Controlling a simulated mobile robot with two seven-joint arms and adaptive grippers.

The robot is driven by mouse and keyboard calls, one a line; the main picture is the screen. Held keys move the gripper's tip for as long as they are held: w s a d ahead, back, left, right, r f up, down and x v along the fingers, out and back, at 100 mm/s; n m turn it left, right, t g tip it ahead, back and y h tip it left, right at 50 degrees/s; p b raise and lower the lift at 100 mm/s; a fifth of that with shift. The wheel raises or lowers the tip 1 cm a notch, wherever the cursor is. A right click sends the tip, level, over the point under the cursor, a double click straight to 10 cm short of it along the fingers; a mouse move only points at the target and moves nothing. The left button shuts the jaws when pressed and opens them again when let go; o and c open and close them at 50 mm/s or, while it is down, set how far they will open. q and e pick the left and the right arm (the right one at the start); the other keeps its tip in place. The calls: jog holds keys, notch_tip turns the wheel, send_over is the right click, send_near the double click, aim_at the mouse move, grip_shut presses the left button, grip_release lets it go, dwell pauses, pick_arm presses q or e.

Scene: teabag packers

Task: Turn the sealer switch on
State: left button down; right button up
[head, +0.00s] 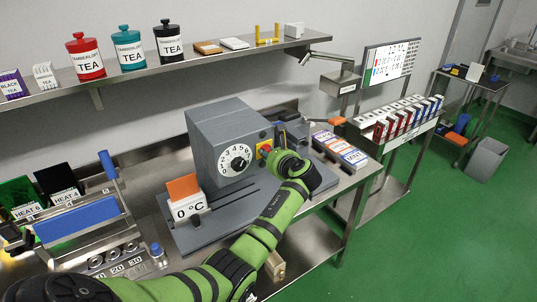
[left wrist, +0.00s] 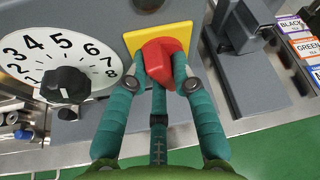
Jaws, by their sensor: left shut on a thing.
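The sealer (head: 216,128) is a grey box on the steel bench, with a white numbered dial (head: 235,160) on its front. To the right of the dial is a red switch on a yellow plate (head: 265,146). In the left wrist view the red switch (left wrist: 161,62) stands out from the yellow plate (left wrist: 183,38), and the dial's black knob (left wrist: 66,85) is to its left. My left gripper (left wrist: 160,75) has its teal fingers shut around the red switch; in the head view the gripper (head: 274,155) partly covers it. My right gripper is in neither view.
Labelled tea boxes (head: 340,150) lie to the right on the bench. A blue-handled press (head: 78,218) is at left. Tea tins (head: 130,48) stand on the shelf above.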

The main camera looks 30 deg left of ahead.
pick_arm(q)
jog(key=shift+r+m+g+y, duration=0.1)
jog(key=shift+m+g+y, duration=0.3)
jog(key=shift+m+g, duration=0.85)
jog(key=shift+m, duration=0.25)
jog(key=c, duration=1.3)
grip_release()
jog(key=shift+d, duration=0.15)
jog(key=v, duration=1.1)
jog(key=shift+s+d+r, duration=0.15)
jog(key=shift+s+d, duration=0.15)
